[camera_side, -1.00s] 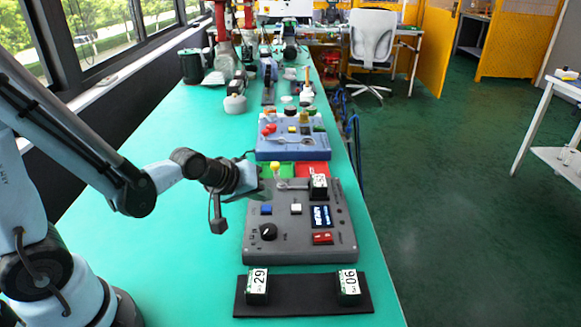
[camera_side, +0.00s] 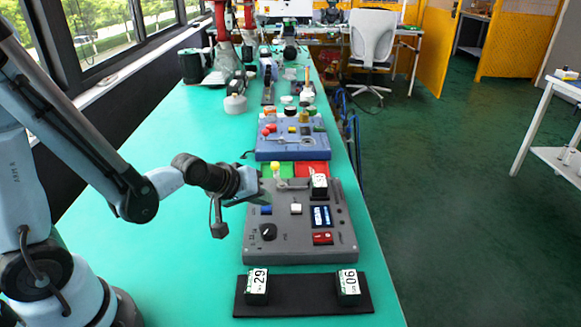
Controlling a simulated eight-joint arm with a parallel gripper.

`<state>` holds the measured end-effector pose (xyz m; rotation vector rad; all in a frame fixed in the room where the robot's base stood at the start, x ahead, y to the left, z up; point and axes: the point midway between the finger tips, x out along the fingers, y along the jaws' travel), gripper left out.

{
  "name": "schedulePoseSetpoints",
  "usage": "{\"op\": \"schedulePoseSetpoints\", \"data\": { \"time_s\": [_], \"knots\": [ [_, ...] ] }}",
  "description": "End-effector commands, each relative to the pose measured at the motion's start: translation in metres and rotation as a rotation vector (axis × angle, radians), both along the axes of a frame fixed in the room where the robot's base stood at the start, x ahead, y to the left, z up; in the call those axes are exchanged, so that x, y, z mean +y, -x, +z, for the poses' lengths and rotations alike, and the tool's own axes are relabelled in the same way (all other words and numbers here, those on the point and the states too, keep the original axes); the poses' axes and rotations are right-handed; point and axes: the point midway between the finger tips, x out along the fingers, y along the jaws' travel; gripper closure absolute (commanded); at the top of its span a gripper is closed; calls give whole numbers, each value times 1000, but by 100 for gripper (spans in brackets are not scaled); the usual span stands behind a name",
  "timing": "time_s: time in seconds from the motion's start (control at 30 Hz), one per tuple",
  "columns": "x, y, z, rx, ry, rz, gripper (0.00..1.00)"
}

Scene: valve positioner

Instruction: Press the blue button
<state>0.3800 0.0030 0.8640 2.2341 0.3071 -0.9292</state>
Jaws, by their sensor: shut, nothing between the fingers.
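The blue button (camera_side: 266,210) is on the upper left of the grey control panel (camera_side: 285,250), left of a white button (camera_side: 296,208). My gripper (camera_side: 260,199) comes in from the left at the panel's upper left edge. Its fingers are shut and empty, and its tip appears just above and behind the blue button in the picture. Whether it touches the button cannot be told from this view. The button's top is in view.
A black tray (camera_side: 304,303) with two numbered blocks lies in front.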

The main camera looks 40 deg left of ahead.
Motion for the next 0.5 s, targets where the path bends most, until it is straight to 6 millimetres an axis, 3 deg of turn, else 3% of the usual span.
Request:
{"op": "schedulePoseSetpoints", "data": {
  "time_s": [0.5],
  "knots": [
    [0,0,-5,0,0,0,100]
  ]
}}
